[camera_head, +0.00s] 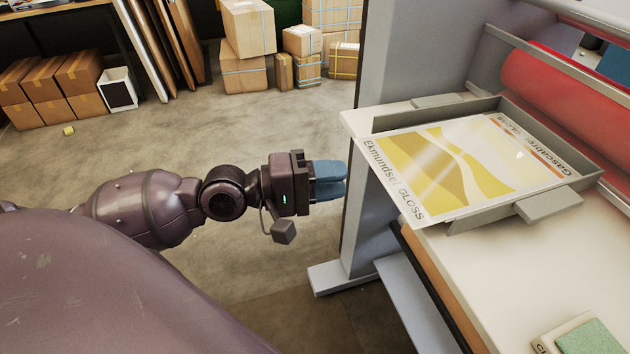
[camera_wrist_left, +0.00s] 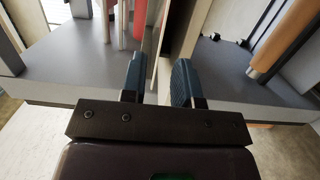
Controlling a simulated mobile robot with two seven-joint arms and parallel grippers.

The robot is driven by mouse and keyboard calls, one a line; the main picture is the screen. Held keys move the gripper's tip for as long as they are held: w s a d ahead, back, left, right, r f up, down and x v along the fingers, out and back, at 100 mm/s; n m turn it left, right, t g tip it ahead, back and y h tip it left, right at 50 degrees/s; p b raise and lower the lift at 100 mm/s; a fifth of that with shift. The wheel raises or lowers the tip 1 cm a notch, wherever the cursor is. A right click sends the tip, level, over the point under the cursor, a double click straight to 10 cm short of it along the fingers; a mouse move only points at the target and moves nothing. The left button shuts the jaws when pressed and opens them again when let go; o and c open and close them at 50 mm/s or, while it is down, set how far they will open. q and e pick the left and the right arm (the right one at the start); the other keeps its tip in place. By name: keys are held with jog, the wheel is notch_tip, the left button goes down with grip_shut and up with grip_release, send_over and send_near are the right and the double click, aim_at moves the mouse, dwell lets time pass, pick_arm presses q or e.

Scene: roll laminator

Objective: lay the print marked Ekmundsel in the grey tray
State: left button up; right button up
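The print marked Ekmundsel (camera_head: 411,172), a yellow sheet with pale wavy bands and a white margin, lies flat in the grey tray (camera_head: 487,213). Its margin reading "Ekmundsel GLOSS" lies along the tray's left side, where I see no wall. At the tray's right side, a strip reading "Gascaurel" (camera_head: 553,156) appears upside down; whether it belongs to a separate sheet I cannot tell. My left gripper (camera_head: 331,180) is left of the tray, apart from the print. In the left wrist view its blue fingers (camera_wrist_left: 158,82) are apart with nothing between them. My right gripper is out of view.
The laminator's red roller (camera_head: 567,93) is behind the tray on the right. A grey upright (camera_head: 397,55) stands just beyond my left fingers. A green pad (camera_head: 590,338) lies at the table's lower right.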

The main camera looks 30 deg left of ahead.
pick_arm(q)
jog(key=s+a+f+m+y, duration=0.2)
jog(key=s+f+m+y, duration=0.1)
jog(key=f, duration=0.7)
jog(key=s+a+f+m+g+y, duration=0.1)
jog(key=s+f+y, duration=0.4)
jog(key=f, duration=0.6)
jog(key=s+a+f+m+y, duration=0.3)
jog(key=s+f+m+y, duration=0.1)
jog(key=f, duration=0.6)
jog(key=shift+a+f+m+g+y+b, duration=0.25)
jog(key=shift+m+y+b, duration=0.25)
jog(key=shift+m, duration=0.5)
jog(key=shift+d, duration=0.1)
jog(key=c, duration=0.5)
grip_shut()
